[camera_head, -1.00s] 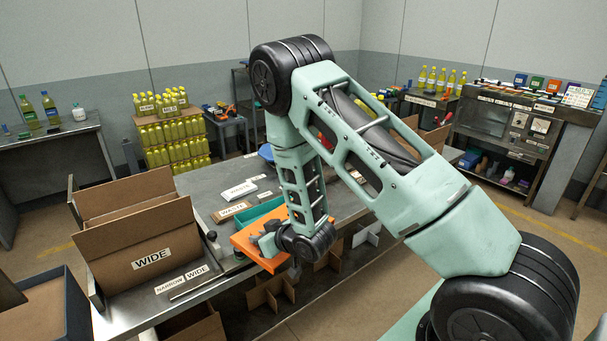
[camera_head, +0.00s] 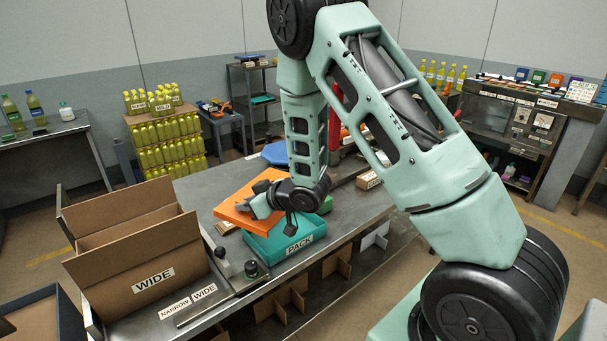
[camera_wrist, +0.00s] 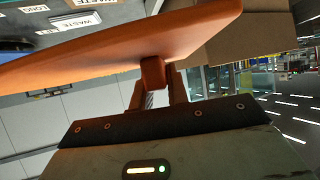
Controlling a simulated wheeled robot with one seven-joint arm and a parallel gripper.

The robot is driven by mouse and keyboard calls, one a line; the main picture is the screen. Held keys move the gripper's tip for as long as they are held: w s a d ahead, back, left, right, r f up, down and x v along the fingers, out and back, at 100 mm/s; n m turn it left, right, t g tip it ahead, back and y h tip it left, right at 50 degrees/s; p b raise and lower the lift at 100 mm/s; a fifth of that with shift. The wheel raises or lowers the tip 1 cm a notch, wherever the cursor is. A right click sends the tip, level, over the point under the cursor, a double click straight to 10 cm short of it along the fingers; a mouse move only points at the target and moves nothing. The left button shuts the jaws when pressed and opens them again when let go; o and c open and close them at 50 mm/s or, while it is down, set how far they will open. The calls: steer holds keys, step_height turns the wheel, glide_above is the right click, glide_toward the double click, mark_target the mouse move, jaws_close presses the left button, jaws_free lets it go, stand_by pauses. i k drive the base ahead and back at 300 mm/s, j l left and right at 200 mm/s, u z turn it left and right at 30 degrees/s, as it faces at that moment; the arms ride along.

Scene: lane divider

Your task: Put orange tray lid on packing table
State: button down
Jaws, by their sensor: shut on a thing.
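The orange tray lid (camera_head: 236,204) is in my gripper (camera_head: 262,204), held tilted above the packing table (camera_head: 205,188). In the wrist view the lid (camera_wrist: 110,48) spans the upper part, and my gripper (camera_wrist: 153,90) is shut on a small orange block on its face. Below and to the right of the lid in the head view stands a teal tray (camera_head: 292,243) labelled PACK. The lid hides part of this tray. I cannot tell whether the lid touches it.
An open cardboard box (camera_head: 135,252) marked WIDE stands on the table's left, beside a bar with knobs (camera_head: 226,290) labelled NARROW and WIDE. A blue item (camera_head: 276,153) lies behind the lid. Bare table shows left of the lid.

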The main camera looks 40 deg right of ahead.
mark_target(211, 187)
steer(key=i, duration=1.65)
